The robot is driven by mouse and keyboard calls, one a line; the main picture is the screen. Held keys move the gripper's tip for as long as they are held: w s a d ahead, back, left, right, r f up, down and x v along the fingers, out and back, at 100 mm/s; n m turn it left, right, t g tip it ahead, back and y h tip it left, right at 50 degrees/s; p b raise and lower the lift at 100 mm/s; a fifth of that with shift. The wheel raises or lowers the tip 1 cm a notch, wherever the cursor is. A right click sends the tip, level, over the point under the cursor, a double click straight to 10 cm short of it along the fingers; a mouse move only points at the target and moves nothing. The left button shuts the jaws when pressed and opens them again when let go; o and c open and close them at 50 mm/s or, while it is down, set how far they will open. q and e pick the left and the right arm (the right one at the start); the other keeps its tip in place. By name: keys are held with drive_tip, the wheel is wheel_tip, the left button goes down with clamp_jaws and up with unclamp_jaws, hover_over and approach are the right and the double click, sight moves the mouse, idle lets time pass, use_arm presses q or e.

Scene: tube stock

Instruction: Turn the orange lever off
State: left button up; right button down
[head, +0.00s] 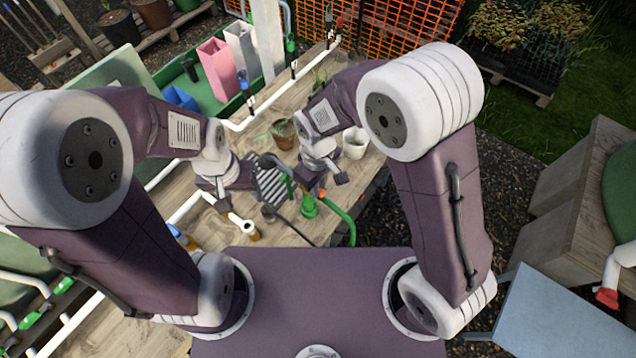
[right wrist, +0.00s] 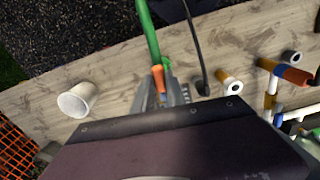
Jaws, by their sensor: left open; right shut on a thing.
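The orange lever (right wrist: 158,78) shows in the right wrist view, between the fingers of my right gripper (right wrist: 163,93). The lever sits at the end of a green hose (right wrist: 149,35). In the head view my right gripper (head: 315,196) is low over the wooden bench, beside a green fitting (head: 309,207) and the curved green hose (head: 341,217). The lever (head: 322,192) is only a small orange patch there, partly hidden by the gripper. My left gripper (head: 228,208) is open, left of the right one, near a short white-ended tube (head: 250,229).
A black-and-white striped piece (head: 271,183) stands between my grippers. A potted plant (head: 283,133) and a white cup (head: 355,142) stand further back on the bench (head: 290,235). White pipe (head: 262,105) runs along its left side. A dark cable (right wrist: 194,40) crosses near my right gripper.

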drive_tip(key=c, duration=1.4)
unclamp_jaws()
drive_tip(key=shift+w, duration=0.15)
drive_tip(key=shift+o, duration=0.2)
wheel_tip(320, 180, up, 9)
drive_tip(key=b, duration=0.1)
